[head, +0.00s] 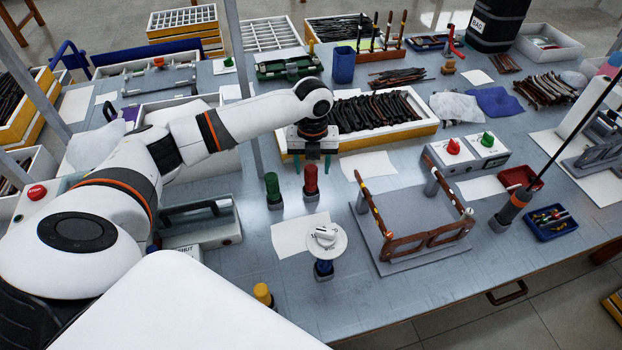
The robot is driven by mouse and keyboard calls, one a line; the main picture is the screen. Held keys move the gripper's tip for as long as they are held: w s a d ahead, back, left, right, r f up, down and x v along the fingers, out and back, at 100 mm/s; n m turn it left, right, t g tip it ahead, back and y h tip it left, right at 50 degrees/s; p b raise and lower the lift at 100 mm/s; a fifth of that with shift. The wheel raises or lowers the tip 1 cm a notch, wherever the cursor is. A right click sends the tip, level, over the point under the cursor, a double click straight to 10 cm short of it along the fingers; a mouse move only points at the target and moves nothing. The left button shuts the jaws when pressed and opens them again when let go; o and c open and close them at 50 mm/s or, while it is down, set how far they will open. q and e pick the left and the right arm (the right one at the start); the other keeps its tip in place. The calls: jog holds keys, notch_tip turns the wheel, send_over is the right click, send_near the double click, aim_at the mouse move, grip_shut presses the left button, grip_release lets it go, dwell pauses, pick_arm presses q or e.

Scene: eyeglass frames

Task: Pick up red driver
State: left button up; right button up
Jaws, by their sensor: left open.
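The red driver (311,182) stands upright on the grey workbench, near the middle of the head view. My left gripper (313,168) points down just above and around its top, with the fingers apart. The red top shows between the two fingers in the picture; I see no grip on it, and whether the fingers are level with it in depth is hard to tell. My right gripper is not in view.
A green driver (272,189) stands close to the left of the red one. A white dial on a blue-based stand (326,240) is in front. An eyeglass frame on a grey fixture (417,240) stands to the right. A yellow tray of dark frames (431,127) lies behind.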

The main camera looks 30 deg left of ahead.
aim_at(311, 176)
pick_arm(q)
jog(key=shift+w+a+f+p, duration=0.15)
jog(key=shift+f+p, duration=0.1)
jog(key=shift+f, duration=1.15)
jog(key=shift+a+f+p, duration=0.15)
jog(key=shift+f+p, duration=0.05)
jog(key=shift+f, duration=1.15)
jog(key=c, duration=1.1)
jog(key=shift+r, duration=0.1)
jog(key=shift+c, duration=0.2)
